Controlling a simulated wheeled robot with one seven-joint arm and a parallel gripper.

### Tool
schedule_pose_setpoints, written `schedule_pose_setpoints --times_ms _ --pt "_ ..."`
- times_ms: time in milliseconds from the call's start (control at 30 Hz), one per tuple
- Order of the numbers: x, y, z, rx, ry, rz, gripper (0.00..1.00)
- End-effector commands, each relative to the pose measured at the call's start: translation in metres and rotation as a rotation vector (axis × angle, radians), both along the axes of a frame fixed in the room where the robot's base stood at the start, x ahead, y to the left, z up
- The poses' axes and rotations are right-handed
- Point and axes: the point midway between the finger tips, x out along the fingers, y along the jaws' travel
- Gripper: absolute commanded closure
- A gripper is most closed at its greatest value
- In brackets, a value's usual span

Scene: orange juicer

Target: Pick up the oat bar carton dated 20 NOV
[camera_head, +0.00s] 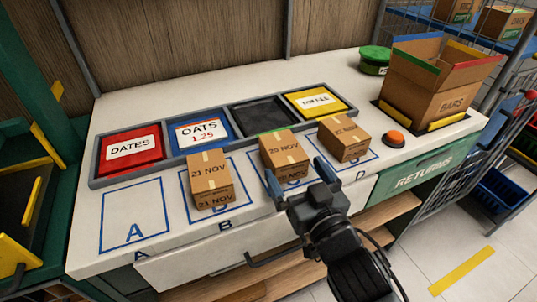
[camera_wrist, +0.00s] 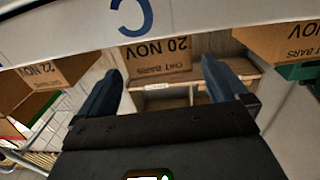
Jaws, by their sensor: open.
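The carton marked 20 NOV (camera_head: 283,152) is a brown box with a tape strip, standing on square C, in the middle of three cartons on the white counter. In the wrist view its front face (camera_wrist: 155,55) appears upside down, reading 20 NOV and OAT BARS, between my fingers. My gripper (camera_head: 299,177) is open and empty, its two blue-tipped fingers pointing at this carton from the counter's front side. In the head view the gripper partly hides the area in front of the carton. I cannot tell whether the fingers touch it.
A 21 NOV carton (camera_head: 210,178) stands left on square B, and a 22 NOV carton (camera_head: 343,138) stands close right near square D. Behind are coloured trays, including a blue OATS one (camera_head: 200,132). An open BARS box (camera_head: 430,80) and orange button (camera_head: 394,139) are right. Square A (camera_head: 134,215) is empty.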

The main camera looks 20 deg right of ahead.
Motion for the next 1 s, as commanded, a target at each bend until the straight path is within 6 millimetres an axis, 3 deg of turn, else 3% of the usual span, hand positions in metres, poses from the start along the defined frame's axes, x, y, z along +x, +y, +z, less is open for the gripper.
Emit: schedule_pose_setpoints --times_ms 367,633,1000 --pt "0.034 -0.002 0.003 0.000 -0.001 0.000 0.00" --pt "0.070 -0.005 0.005 -0.001 -0.002 0.000 0.00" --pt "0.078 -0.006 0.003 0.000 -0.001 0.000 0.02"
